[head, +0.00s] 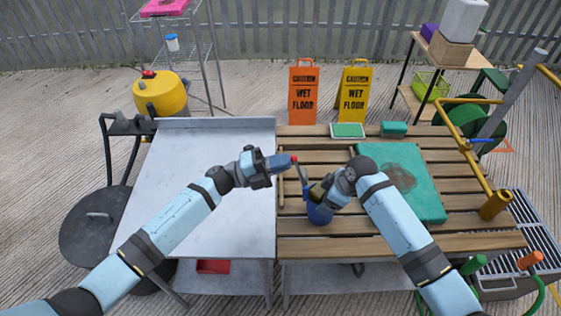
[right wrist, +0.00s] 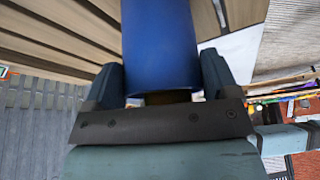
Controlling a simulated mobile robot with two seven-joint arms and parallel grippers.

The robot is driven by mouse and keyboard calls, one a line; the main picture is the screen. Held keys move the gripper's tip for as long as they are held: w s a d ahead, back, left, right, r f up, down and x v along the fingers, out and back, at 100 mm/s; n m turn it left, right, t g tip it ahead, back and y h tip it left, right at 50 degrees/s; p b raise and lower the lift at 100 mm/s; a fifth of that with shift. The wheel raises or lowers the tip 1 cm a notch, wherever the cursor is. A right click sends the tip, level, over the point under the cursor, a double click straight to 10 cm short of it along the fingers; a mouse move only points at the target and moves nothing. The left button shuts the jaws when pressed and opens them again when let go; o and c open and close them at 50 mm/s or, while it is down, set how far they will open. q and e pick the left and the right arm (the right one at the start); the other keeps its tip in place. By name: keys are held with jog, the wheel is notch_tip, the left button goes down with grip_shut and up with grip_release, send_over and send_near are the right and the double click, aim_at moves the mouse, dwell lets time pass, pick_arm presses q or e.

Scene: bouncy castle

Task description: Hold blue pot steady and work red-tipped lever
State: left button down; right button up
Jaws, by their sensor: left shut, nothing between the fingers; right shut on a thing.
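The blue pot (head: 319,214) stands on the slatted wooden table, left of the green mat. My right gripper (head: 319,194) is shut on the pot from its upper right side. In the right wrist view the blue pot (right wrist: 160,45) fills the space between the two fingers. A thin grey lever (head: 302,174) rises from the pot and leans up to the left, with a red tip (head: 294,158). My left gripper (head: 284,162) is shut and empty, with its fingertips right at the red tip. Whether they touch it I cannot tell.
The grey metal table (head: 190,200) at left is bare on top. A green mat (head: 402,182) with a dark stain, a green tray (head: 347,130) and a teal block (head: 393,128) lie on the slatted table (head: 400,243). Orange (head: 303,95) and yellow (head: 353,95) caution signs stand behind.

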pick_arm(q)
jog(key=d+y, duration=0.1)
jog(key=d, duration=1)
jog(key=shift+r+g, duration=0.3)
jog(key=shift+r, duration=0.05)
jog(key=shift+w, duration=0.1)
jog(key=shift+a, duration=0.1)
dwell(1.4)
jog(key=s+a+r, duration=0.2)
jog(key=a+r, duration=0.6)
jog(key=a, duration=0.3)
dwell(0.3)
